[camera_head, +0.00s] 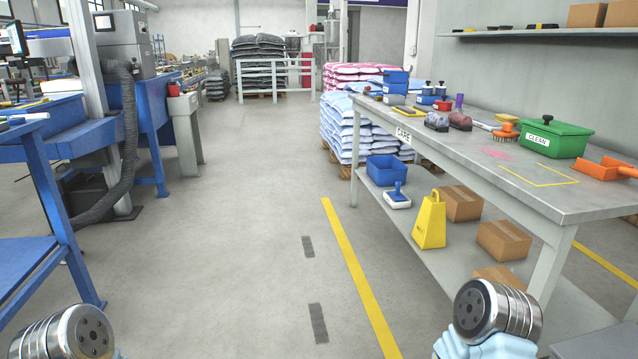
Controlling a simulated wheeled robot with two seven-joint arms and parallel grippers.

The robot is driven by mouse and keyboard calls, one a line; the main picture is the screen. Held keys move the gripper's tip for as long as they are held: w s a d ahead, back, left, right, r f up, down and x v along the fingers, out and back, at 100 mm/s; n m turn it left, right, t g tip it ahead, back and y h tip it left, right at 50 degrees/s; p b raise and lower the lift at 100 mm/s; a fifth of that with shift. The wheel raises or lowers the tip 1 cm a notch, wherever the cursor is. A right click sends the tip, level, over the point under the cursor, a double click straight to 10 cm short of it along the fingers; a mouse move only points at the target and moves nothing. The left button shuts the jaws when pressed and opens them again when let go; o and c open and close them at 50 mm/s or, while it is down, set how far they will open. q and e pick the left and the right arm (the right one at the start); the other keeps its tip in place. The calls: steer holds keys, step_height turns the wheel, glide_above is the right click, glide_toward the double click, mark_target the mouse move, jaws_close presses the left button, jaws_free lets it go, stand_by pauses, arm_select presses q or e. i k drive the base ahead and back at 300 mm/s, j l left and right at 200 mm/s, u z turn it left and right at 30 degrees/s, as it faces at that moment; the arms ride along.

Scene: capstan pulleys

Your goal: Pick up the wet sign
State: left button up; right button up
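A yellow A-frame floor sign, the wet sign (430,224), stands upright on the lower shelf of the grey workbench at the right. It has a handle hole at its top, and the marking on its face is too small to read. The lower shelf (425,250) is open towards the aisle. Round metal parts of my two arms show at the bottom left and bottom right. The fingers of both grippers are out of view, and nothing of mine touches the sign.
Cardboard boxes (460,203) stand right of and behind the sign; a blue bin (383,170) and a white-and-blue tool (397,195) are to its left. The benchtop (445,150) overhangs the shelf. A bench leg (552,262) stands at the right. The aisle floor (220,230) is clear.

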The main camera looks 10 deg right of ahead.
mark_target(429, 231)
steer(key=i+j+z, duration=0.1)
steer(key=i+z, duration=0.3)
steer(key=i, duration=0.15)
steer(key=i+j+z, duration=0.3)
steer(key=i+z, duration=0.15)
steer(key=i+j+z, duration=0.4)
steer(key=i+j, duration=0.05)
steer(key=i, duration=0.05)
